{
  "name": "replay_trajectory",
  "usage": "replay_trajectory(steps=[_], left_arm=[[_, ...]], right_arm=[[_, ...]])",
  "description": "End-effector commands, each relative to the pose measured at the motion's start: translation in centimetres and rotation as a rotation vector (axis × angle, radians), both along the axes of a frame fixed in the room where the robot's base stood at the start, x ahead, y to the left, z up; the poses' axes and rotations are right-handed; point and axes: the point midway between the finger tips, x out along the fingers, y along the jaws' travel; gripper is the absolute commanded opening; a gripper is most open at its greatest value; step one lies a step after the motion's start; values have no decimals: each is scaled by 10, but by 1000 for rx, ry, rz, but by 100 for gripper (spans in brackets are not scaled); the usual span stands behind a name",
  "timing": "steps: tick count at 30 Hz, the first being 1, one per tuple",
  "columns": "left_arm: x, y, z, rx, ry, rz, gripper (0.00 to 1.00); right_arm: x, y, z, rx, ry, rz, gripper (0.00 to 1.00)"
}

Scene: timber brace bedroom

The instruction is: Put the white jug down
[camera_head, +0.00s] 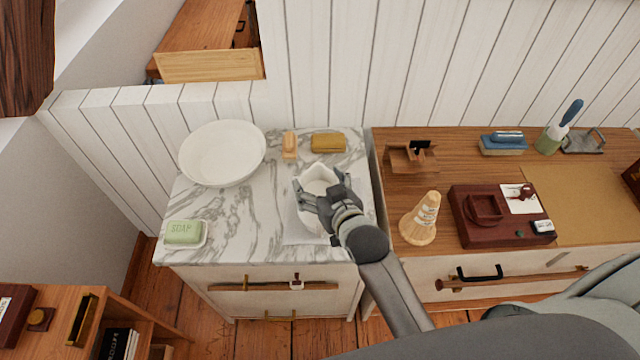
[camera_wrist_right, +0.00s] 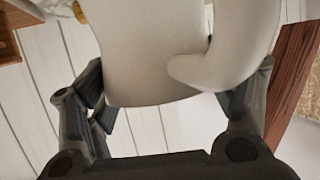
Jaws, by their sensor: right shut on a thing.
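The white jug (camera_head: 316,184) is over the right part of the marble-topped cabinet (camera_head: 235,222) in the head view. My right gripper (camera_head: 328,200) is shut on it, and its fingers cover part of the jug. In the right wrist view the jug (camera_wrist_right: 150,50) fills the upper middle, with its curved handle at the right, between the two fingers of my right gripper (camera_wrist_right: 170,105). I cannot tell whether the jug's base touches the marble. My left gripper is not in view.
On the marble stand a white basin (camera_head: 222,153), a green soap in a dish (camera_head: 184,233), a small wooden brush (camera_head: 289,145) and a yellow-brown block (camera_head: 328,143). A wooden desk (camera_head: 385,215) with several items adjoins at the right. The marble's middle is clear.

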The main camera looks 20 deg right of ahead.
Motion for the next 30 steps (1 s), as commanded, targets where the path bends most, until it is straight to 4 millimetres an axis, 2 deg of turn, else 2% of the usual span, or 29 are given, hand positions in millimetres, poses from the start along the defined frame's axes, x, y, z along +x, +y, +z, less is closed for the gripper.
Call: replay_trajectory(steps=[1,8,9,13,24,30], left_arm=[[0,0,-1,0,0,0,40],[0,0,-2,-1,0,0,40],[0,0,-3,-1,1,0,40],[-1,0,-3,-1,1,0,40],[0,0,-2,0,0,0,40],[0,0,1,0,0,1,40]], right_arm=[[-3,0,-10,-2,20,-1,10],[-4,-1,-17,-3,27,-1,10],[-5,-1,-20,-5,34,0,83],[-5,-1,-18,-4,29,0,99],[-3,0,-13,-3,20,0,100],[-7,-1,1,-2,18,0,100]])
